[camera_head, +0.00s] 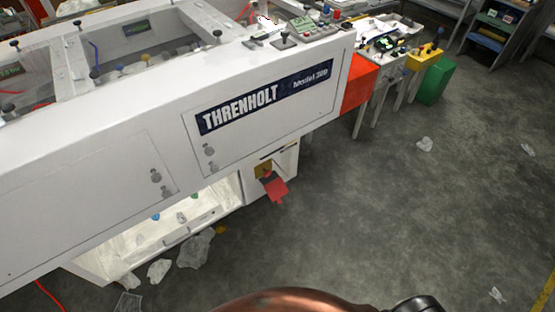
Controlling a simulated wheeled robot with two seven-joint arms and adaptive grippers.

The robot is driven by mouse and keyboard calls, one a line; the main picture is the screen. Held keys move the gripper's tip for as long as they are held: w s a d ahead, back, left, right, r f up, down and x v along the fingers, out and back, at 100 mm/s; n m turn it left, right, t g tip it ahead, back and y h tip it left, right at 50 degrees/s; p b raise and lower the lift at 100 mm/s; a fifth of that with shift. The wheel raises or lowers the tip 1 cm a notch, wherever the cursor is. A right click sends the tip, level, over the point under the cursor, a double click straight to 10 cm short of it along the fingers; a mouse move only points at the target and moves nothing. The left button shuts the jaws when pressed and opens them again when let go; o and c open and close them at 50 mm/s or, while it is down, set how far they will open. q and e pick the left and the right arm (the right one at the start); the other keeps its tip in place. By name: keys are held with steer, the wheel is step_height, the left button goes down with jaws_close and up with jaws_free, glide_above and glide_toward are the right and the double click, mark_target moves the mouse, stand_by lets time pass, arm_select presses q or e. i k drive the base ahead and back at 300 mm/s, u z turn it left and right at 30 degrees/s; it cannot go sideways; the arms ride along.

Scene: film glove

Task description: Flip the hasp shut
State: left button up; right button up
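The red hasp (275,188) hangs out at a tilt from a small brass-coloured plate (263,170) on the white cabinet front (284,166), low on the right end of the big white machine. Its flap sticks out to the lower right, away from the cabinet face, so it stands open. A dark slot or bar shows just above it. Neither of my grippers shows in the head view, and nothing touches the hasp.
The white THRENHOLT machine (100,165) fills the left. Below it is an open lit bay (190,208); crumpled plastic scraps (195,248) lie on the floor. A red box (360,82) and a cluttered bench (385,40) stand behind. The grey floor (430,200) at right is mostly clear.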

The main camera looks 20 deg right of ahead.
mark_target(276, 189)
steer(key=z, duration=0.3)
steer(key=k, duration=0.35)
steer(key=z, duration=1.9)
steer(key=i, duration=1.45)
steer(key=u, duration=3.2)
steer(key=i, duration=0.15)
steer(key=z, duration=0.15)
